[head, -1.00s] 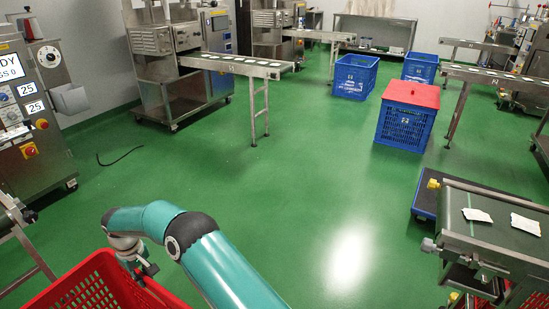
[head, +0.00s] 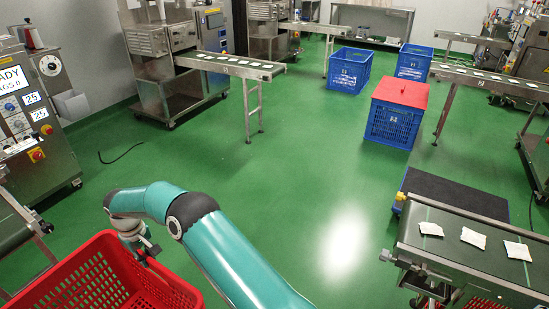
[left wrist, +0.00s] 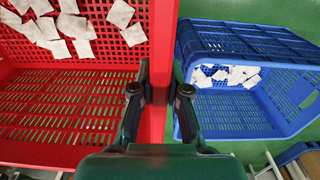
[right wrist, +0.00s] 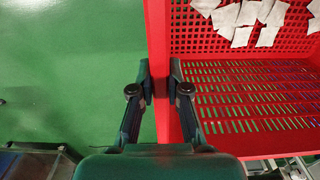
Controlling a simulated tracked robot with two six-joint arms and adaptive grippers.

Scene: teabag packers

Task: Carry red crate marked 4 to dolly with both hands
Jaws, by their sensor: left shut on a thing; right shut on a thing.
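The red crate (head: 70,275) is at the bottom left of the head view, partly cut off; its number is not visible. My right gripper (head: 143,252) is at its far right rim. In the right wrist view my right gripper (right wrist: 161,85) is shut on the crate wall (right wrist: 158,30). In the left wrist view my left gripper (left wrist: 163,90) is shut on another wall (left wrist: 160,45) of the red crate. Several white teabags (left wrist: 70,25) lie inside it. A low dark platform with a blue edge, apparently the dolly (head: 455,193), is at the right of the head view, empty where it shows.
A conveyor (head: 470,250) with white packets stands in front of the dolly. A lidded blue crate (head: 392,125) is behind it. Another blue crate (left wrist: 240,120) with teabags is close beside the red crate. Green floor (head: 290,170) is clear in the middle. Machines line the left.

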